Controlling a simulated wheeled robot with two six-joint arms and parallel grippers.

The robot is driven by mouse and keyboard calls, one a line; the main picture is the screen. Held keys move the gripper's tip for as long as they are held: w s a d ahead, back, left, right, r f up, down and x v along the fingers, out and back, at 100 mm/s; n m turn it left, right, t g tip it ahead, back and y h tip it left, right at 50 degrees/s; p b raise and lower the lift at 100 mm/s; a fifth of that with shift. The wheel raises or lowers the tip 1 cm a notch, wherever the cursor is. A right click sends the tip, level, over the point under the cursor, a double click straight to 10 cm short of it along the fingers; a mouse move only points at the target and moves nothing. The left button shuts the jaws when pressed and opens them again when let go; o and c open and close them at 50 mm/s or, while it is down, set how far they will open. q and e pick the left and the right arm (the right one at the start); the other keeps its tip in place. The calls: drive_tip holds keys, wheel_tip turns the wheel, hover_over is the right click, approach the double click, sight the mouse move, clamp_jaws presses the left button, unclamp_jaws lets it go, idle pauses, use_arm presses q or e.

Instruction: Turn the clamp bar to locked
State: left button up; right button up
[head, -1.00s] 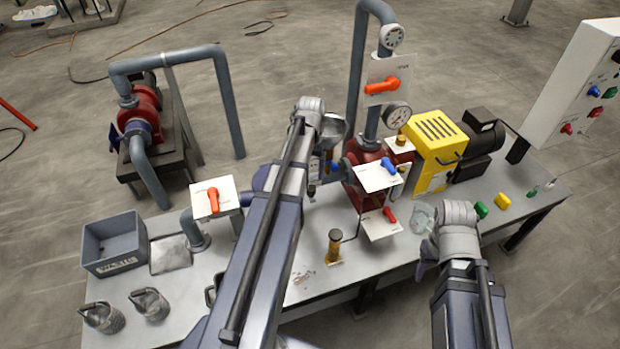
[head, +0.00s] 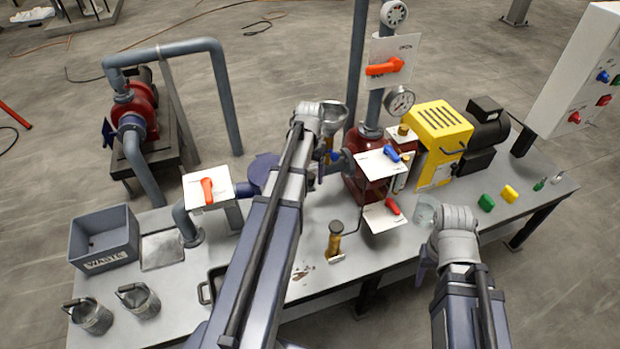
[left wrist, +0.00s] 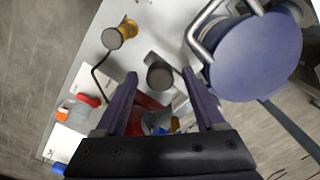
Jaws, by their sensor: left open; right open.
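My left gripper (left wrist: 160,78) is open. In the left wrist view its two fingers stand either side of a short grey bar with a round end (left wrist: 160,75), seen end-on below them; contact cannot be told. This may be the clamp bar, but I cannot be sure. A round blue lid (left wrist: 255,55) with a grey loop handle lies right of it.
A red pump (head: 366,185) carries white plates with blue and red levers.

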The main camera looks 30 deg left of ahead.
use_arm(q)
clamp_jaws()
idle(0.6)
idle(0.8)
